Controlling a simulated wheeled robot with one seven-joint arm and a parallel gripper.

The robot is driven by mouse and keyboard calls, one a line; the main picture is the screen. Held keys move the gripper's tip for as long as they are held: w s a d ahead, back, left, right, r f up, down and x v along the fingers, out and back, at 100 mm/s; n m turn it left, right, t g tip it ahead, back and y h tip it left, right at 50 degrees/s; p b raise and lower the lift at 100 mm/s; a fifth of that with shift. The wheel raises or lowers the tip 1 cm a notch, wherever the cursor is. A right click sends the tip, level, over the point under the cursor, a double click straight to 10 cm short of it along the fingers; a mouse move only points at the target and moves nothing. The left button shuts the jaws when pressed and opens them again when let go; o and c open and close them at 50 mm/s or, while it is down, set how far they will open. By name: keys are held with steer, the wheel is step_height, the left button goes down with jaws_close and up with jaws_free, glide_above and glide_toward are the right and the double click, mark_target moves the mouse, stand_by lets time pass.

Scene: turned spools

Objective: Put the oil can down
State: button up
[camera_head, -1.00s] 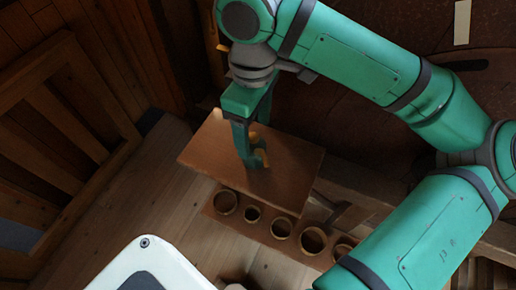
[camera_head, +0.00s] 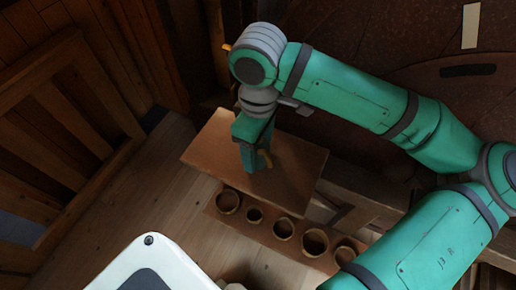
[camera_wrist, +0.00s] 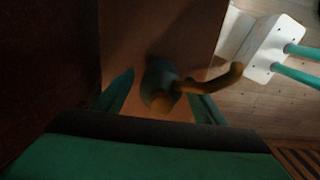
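The oil can stands on a small brown wooden table (camera_head: 222,140). In the wrist view the oil can (camera_wrist: 160,77) has a dark teal body, a brown top and a curved brown arm reaching right. In the wrist view my gripper (camera_wrist: 160,82) has one finger on each side of the can. Narrow gaps seem to show between fingers and can, so the gripper looks open around it. The can's base is hidden.
A rack with several round cups (camera_head: 283,228) lies just in front of the table. A wooden railing (camera_head: 75,130) stands at the left. Wooden beams (camera_head: 365,195) are at the table's right. The tabletop around the can is clear.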

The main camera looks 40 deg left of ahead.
steer(key=shift+w, duration=0.1)
steer(key=c, duration=0.5)
steer(key=shift+s, duration=0.25)
steer(key=c, duration=0.7)
steer(key=shift+r, duration=0.1)
